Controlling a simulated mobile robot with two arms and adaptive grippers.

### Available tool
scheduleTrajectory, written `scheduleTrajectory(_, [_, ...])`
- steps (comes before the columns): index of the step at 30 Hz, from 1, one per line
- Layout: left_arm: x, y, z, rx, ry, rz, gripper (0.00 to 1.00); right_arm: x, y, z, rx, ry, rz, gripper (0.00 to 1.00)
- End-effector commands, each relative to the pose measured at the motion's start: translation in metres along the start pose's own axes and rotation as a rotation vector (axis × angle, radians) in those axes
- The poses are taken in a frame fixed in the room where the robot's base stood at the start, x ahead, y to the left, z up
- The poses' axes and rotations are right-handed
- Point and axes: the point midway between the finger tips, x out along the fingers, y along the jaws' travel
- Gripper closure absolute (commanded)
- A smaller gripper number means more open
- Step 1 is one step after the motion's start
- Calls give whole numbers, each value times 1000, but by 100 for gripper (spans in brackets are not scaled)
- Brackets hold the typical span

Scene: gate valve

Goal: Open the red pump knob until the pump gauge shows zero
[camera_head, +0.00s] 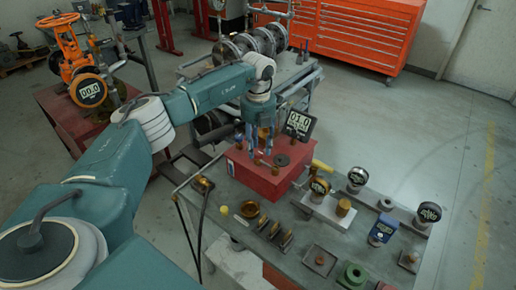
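The red pump box (270,178) sits on the grey work table, with a dark round fitting on its top. The pump gauge (299,122), a dark display at the back of the box, reads about 01.0. My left arm reaches in from the left, and my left gripper (262,150) points down over the left part of the box top. Its fingers stand at the small parts there. The red knob cannot be made out clearly; the gripper covers that spot. Whether the fingers touch or hold it cannot be told. My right gripper is not in view.
Several gauges and fittings stand on the table to the right, including a blue-cased gauge (383,231) and a green ring (355,275). A yellow handle (322,165) is close beside the box. An orange gate valve (72,52) with a 00.0 display stands far left. Floor at right is clear.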

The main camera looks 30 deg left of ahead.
Motion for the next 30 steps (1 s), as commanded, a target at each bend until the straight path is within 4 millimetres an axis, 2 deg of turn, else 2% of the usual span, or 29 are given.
scheduleTrajectory(9, [0, -1, -2, 3, 5, -1, 52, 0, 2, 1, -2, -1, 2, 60])
scheduleTrajectory(13, [-7, -1, -1, 3, 4, -2, 52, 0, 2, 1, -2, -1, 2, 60])
scheduleTrajectory(17, [-28, -2, 0, 3, 2, -3, 52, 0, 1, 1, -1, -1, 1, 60])
scheduleTrajectory(24, [-80, -2, 1, 3, 1, -4, 52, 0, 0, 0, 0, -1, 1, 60])
scheduleTrajectory(30, [-110, -2, 2, 3, 2, -3, 52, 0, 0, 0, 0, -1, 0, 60])
